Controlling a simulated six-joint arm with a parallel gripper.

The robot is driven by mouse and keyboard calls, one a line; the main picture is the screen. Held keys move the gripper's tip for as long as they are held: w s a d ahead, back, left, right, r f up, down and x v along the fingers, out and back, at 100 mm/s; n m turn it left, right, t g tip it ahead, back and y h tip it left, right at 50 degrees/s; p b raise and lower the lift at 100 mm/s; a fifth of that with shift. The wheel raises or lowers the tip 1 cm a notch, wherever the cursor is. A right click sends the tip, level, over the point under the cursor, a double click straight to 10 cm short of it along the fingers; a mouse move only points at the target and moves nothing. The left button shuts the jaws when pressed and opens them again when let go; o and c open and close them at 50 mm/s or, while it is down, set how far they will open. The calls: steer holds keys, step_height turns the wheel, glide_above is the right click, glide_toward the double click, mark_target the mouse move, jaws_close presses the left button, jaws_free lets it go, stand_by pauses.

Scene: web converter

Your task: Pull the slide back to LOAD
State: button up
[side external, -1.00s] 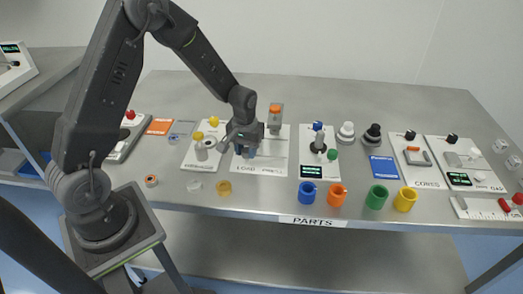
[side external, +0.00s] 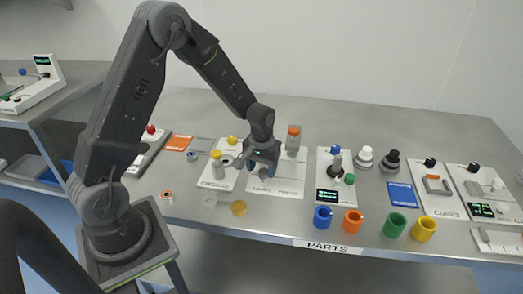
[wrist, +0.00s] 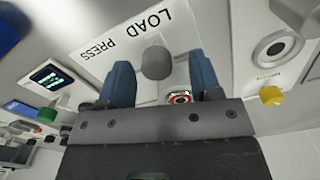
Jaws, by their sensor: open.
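The white slide panel (side external: 290,183) lies on the bench, marked LOAD at its left end and PRESS toward its right; it also shows in the wrist view (wrist: 128,50). A round grey knob (wrist: 157,62) stands on it close to the LOAD lettering. My gripper (side external: 262,172) is over the LOAD end. In the wrist view my gripper's (wrist: 161,84) blue fingers are open, one on each side of the knob, with gaps showing on both sides. The slide's body beneath the knob is not clear. An orange-topped grey post (side external: 293,140) stands at the panel's back.
A panel with a yellow-capped bottle (side external: 217,164) lies left of the slide panel. A panel with a green display (side external: 327,196) is to the right. Several coloured cups, such as the blue cup (side external: 323,217), line the front edge. Bare bench shows behind the panels.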

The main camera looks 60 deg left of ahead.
step_height(320, 180, up, 13)
steer(key=shift+f, duration=0.15)
stand_by(0.4)
steer(key=s+d+r+m+t, duration=0.2)
steer(key=s+d+r, duration=0.3)
steer(key=s, duration=0.4)
steer(key=s+d+r+m+t, duration=0.3)
steer(key=s+d+r+m, duration=0.1)
steer(key=s, duration=0.6)
steer(key=shift+s+d+r+t, duration=0.3)
steer(key=shift+d+r, duration=0.3)
steer(key=shift+r, duration=0.75)
